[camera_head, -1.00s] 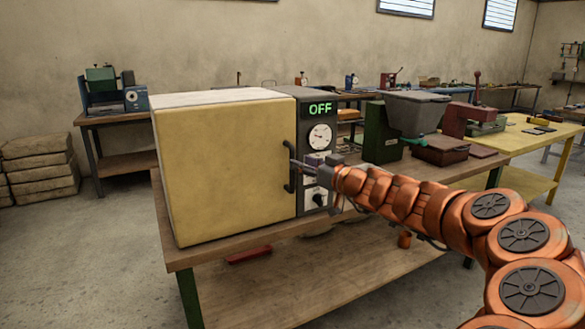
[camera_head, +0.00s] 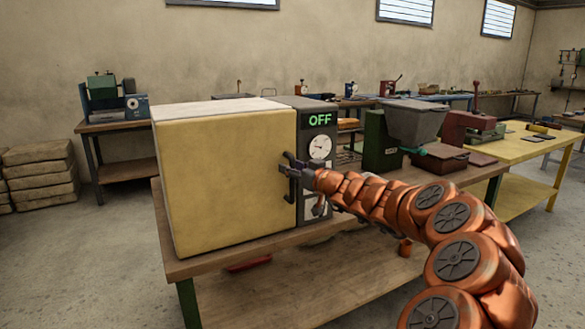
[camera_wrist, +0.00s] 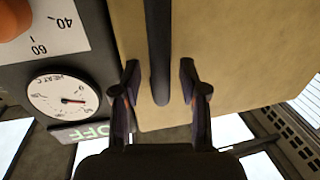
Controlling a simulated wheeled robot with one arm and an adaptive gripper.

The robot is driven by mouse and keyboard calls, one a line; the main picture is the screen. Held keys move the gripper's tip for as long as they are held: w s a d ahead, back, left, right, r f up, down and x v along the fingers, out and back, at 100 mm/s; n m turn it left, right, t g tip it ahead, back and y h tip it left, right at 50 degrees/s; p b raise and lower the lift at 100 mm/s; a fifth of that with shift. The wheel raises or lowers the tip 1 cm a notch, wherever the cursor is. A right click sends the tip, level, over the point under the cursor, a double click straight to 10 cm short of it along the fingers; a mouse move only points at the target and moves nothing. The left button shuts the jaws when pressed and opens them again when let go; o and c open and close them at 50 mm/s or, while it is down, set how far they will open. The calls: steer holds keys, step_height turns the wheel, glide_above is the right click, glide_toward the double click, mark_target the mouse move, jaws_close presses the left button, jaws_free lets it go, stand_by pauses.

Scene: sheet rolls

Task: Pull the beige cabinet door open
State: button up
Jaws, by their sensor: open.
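The beige cabinet door (camera_head: 225,185) is closed on the front of a box-shaped cabinet standing on a wooden workbench. Its dark vertical handle (camera_head: 293,186) is on the door's right edge, and it also shows in the wrist view (camera_wrist: 159,45). My gripper (camera_head: 290,165) is at the upper part of the handle. In the wrist view my gripper (camera_wrist: 160,82) is open, with one finger on each side of the handle's end and gaps between. The door also shows behind the handle in the wrist view (camera_wrist: 225,60).
A control panel (camera_head: 320,125) with a green OFF display and a dial is right of the door. A green machine with a grey hopper (camera_head: 415,118) stands farther right on the workbench (camera_head: 215,265). Floor in front of the left side is clear.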

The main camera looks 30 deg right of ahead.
jaws_close()
stand_by(0.3)
stand_by(0.4)
